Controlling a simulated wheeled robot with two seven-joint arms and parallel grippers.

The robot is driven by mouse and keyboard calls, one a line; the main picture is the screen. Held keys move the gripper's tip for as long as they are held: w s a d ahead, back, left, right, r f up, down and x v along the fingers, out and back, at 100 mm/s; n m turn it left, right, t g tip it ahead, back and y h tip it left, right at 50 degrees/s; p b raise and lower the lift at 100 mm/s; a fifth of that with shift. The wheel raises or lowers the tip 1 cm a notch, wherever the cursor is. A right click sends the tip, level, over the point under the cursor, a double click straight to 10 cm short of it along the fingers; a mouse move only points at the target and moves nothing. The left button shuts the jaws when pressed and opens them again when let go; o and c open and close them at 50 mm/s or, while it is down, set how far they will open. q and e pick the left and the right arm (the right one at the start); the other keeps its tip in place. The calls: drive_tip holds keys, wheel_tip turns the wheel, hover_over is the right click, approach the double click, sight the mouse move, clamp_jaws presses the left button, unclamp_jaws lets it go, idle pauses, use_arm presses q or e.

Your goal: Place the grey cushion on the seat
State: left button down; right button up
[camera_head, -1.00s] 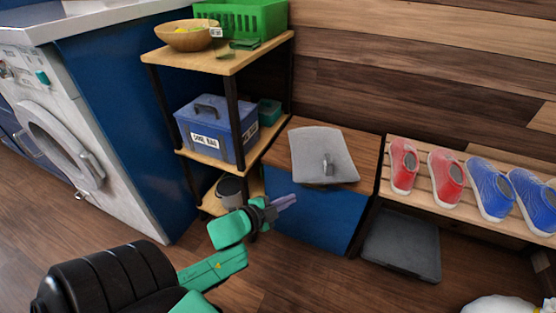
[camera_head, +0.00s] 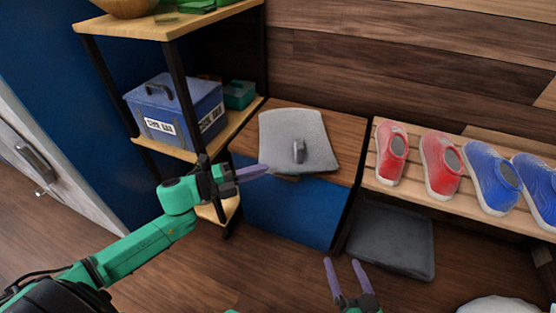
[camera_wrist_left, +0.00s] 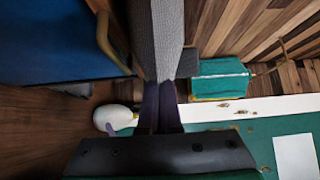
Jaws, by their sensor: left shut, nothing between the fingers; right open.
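The grey cushion (camera_head: 290,130) lies on the wooden-topped seat (camera_head: 347,125) with the blue front. It has a dark grey tab or handle on its upper face. My left gripper (camera_head: 252,172) is shut and empty, its fingertips at the cushion's front left edge; whether they touch it I cannot tell. In the left wrist view, the shut fingers (camera_wrist_left: 160,105) point at the cushion's grey edge (camera_wrist_left: 158,40). My right gripper (camera_head: 346,268) is open and empty, low in front of the seat and apart from the cushion.
A shelf unit (camera_head: 185,30) with a blue box (camera_head: 175,110) and a small teal box (camera_head: 240,95) stands left of the seat. A slatted bench (camera_head: 420,198) with red and blue shoes is on the right. A dark grey tray (camera_head: 392,240) lies on the floor.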

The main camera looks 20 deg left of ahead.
sight(294, 134)
use_arm(q)
drive_tip(key=w, duration=0.1)
drive_tip(key=w+d+b, duration=0.1)
drive_tip(key=w, duration=0.1)
drive_tip(key=w+b, duration=0.1)
drive_tip(key=w, duration=0.1)
drive_tip(key=shift+w+d, duration=0.1)
drive_tip(key=shift+d, duration=0.3)
use_arm(e)
drive_tip(key=w+d+r+t+y, duration=0.1)
drive_tip(key=w+r+t, duration=0.3)
drive_tip(key=r, duration=0.9)
drive_tip(key=w+d+r+n+t+y, duration=0.1)
drive_tip(key=w+r+t, duration=0.3)
drive_tip(key=r, duration=0.8)
drive_tip(key=shift+w+d+r+t, duration=0.2)
drive_tip(key=shift+w+r+t, duration=0.1)
drive_tip(key=shift+r+t, duration=0.1)
